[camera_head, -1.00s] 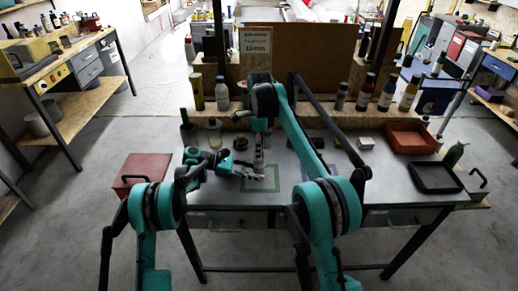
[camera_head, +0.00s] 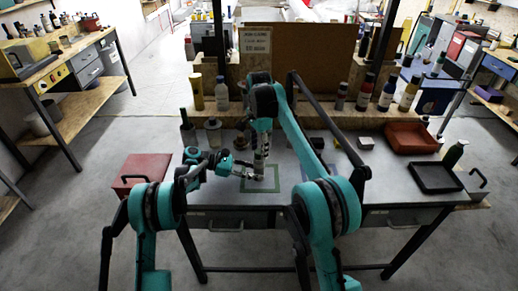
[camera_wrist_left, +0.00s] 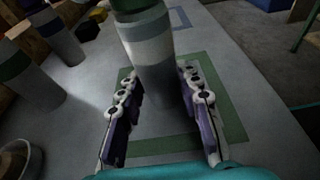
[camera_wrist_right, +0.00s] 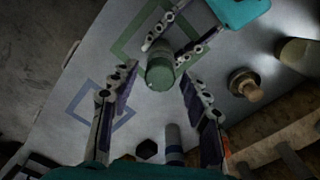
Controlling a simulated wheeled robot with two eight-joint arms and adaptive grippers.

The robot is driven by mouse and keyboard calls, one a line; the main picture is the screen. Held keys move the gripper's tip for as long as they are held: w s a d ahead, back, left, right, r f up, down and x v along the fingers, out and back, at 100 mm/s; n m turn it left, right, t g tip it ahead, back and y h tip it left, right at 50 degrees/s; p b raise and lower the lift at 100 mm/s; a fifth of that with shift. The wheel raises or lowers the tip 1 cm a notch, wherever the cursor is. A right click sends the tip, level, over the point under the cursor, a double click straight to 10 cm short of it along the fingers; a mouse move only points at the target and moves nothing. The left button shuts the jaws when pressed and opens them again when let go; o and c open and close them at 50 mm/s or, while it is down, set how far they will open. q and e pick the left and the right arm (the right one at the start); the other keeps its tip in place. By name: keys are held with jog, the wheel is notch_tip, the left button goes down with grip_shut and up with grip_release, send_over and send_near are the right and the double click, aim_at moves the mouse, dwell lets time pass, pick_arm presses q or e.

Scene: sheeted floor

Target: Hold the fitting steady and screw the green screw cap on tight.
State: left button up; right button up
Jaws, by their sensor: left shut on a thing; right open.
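The fitting (camera_wrist_left: 152,60) is a grey upright cylinder with a paler band, standing within the green square outline in the left wrist view. The green screw cap (camera_wrist_left: 132,5) sits on its top, cut off by the frame edge; whether it is seated tight cannot be told. My left gripper (camera_wrist_left: 160,88) is shut on the fitting from the side. In the right wrist view the green cap (camera_wrist_right: 160,74) shows from above, between the spread fingers of my open right gripper (camera_wrist_right: 158,82). In the head view my right gripper (camera_head: 260,160) points down above my left gripper (camera_head: 254,173), and both largely hide the fitting.
A blue square outline (camera_wrist_right: 76,116), a black hexagonal piece (camera_wrist_right: 148,149), a blue-banded cylinder (camera_wrist_right: 173,144) and a brass-coloured knob (camera_wrist_right: 246,86) are nearby. Bottles line the rear shelf.

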jog(key=n, duration=0.6)
jog(key=shift+n, duration=0.4)
jog(key=n, duration=0.5)
grip_shut()
jog(key=c, duration=0.6)
grip_release()
grip_shut()
jog(key=m, duration=1.9)
